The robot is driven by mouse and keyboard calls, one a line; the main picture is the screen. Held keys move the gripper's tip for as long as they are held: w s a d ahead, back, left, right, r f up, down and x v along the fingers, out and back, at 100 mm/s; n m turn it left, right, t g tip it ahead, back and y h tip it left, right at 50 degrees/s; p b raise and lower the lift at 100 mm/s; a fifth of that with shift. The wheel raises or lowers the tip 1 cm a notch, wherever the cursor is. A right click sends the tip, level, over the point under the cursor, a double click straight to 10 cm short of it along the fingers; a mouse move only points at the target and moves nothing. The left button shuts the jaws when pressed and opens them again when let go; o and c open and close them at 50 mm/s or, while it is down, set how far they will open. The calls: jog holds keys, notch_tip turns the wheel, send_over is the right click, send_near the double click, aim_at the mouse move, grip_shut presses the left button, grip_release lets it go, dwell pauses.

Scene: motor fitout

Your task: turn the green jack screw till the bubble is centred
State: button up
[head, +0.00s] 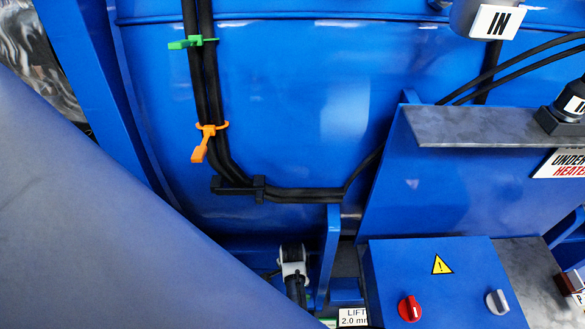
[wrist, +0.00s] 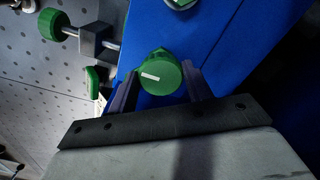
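A round green knob (wrist: 162,73) with a white mark on its face shows in the wrist view, in front of a blue surface. My gripper (wrist: 160,80) has one finger on each side of this knob. The fingers lie close to its sides, but I cannot tell whether they touch it. A second green knob (wrist: 53,25) sits on a shaft through a grey block at upper left. A smaller green part (wrist: 94,80) is below it. I cannot make out a bubble. My gripper and these knobs do not show in the head view.
The head view shows a large blue casing (head: 290,100) with black cables, a green clip (head: 192,42) and an orange clip (head: 207,142). A blue control box (head: 440,285) with red and grey knobs stands at lower right. A perforated grey panel (wrist: 35,110) is left in the wrist view.

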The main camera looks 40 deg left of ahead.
jog(key=c, duration=0.4)
jog(key=shift+o, duration=0.2)
jog(key=shift+r+n+p, duration=0.1)
jog(key=shift+n+p, duration=0.2)
jog(key=shift+n, duration=0.1)
jog(key=n+p, duration=0.2)
jog(key=shift+d+r+n, duration=0.1)
jog(key=shift+n, duration=0.3)
jog(key=n+p, duration=0.2)
jog(key=n, duration=0.2)
jog(key=shift+d, duration=0.1)
jog(key=n+p, duration=0.2)
jog(key=n, duration=0.3)
jog(key=shift+w+n, duration=0.1)
jog(key=shift+n, duration=0.3)
jog(key=shift+w+d+n+p, duration=0.1)
jog(key=shift+n+p, duration=0.25)
jog(key=shift+n, duration=1.85)
